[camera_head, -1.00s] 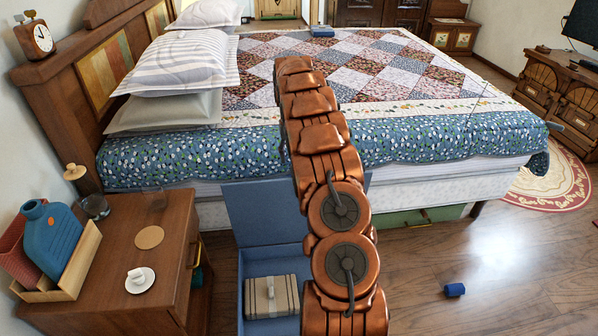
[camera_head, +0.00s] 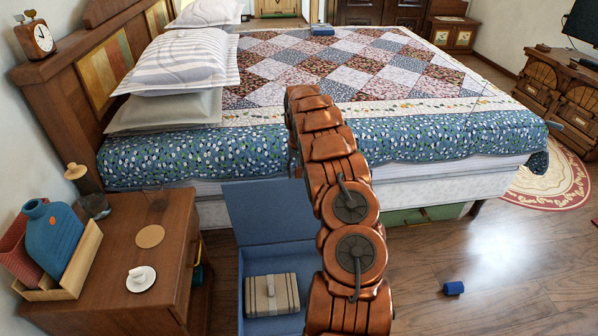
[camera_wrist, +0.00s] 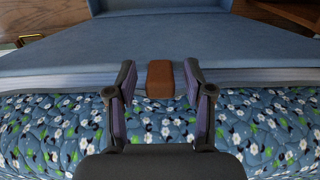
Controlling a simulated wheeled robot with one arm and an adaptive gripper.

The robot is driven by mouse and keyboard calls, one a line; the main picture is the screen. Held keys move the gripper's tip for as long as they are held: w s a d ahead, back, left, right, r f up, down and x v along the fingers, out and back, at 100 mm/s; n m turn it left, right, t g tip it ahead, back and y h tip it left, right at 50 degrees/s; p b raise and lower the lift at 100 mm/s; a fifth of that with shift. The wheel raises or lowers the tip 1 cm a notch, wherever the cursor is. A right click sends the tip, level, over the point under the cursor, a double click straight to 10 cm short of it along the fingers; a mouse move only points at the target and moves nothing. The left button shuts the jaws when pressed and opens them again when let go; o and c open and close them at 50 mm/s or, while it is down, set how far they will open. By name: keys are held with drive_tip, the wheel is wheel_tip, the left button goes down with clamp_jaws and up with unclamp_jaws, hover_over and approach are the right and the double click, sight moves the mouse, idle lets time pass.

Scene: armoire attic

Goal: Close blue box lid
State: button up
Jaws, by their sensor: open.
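The blue box (camera_head: 243,290) stands on the floor between the nightstand and my arm. Its lid (camera_head: 262,208) is open and raised at the bed side. A beige case (camera_head: 271,294) lies inside. My arm covers the right part of the box and lid. In the wrist view a broad blue panel (camera_wrist: 150,45), which looks like the lid, lies beyond my gripper (camera_wrist: 159,74). The gripper's two fingers are apart. A small brown block shows between them; I cannot tell what it is. I cannot tell whether the fingers touch the panel. The head view hides my gripper behind the arm.
The bed with its flowered quilt (camera_head: 430,141) is behind the box; the quilt also fills the lower wrist view (camera_wrist: 50,125). A wooden nightstand (camera_head: 172,240) stands left of the box. A small blue object (camera_head: 453,288) lies on otherwise open floor at right.

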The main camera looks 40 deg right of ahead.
drive_tip(key=shift+f, duration=0.3)
drive_tip(key=shift+c, duration=0.3)
clamp_jaws()
